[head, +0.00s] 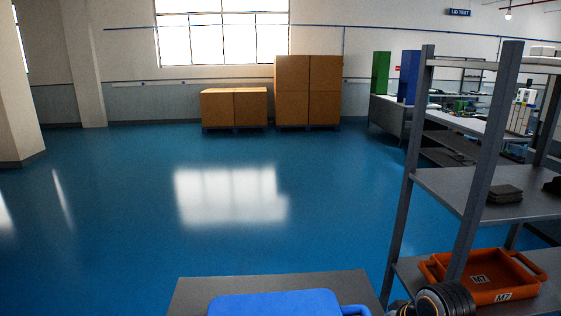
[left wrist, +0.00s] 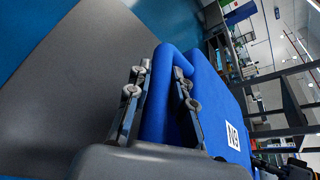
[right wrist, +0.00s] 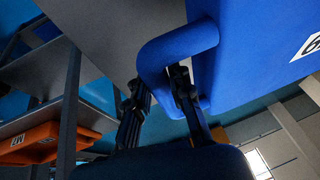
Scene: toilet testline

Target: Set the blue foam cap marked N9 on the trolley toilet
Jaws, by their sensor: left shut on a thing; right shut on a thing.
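The blue foam cap (head: 275,304) shows at the bottom edge of the head view, with a handle loop at its right end. Its N9 label (left wrist: 233,135) shows in the left wrist view. My left gripper (left wrist: 160,88) is shut on one handle loop of the cap. My right gripper (right wrist: 160,90) is shut on another handle loop in the right wrist view. A grey flat top (head: 290,281) lies under or behind the cap; I cannot tell whether they touch. The trolley toilet is not seen.
A grey shelf rack (head: 455,190) stands close on the right, beside my right arm. It holds an orange tray marked M7 (head: 480,282) and dark pads (head: 505,194). Cardboard boxes (head: 308,92) stand at the far wall. The blue floor ahead and left is clear.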

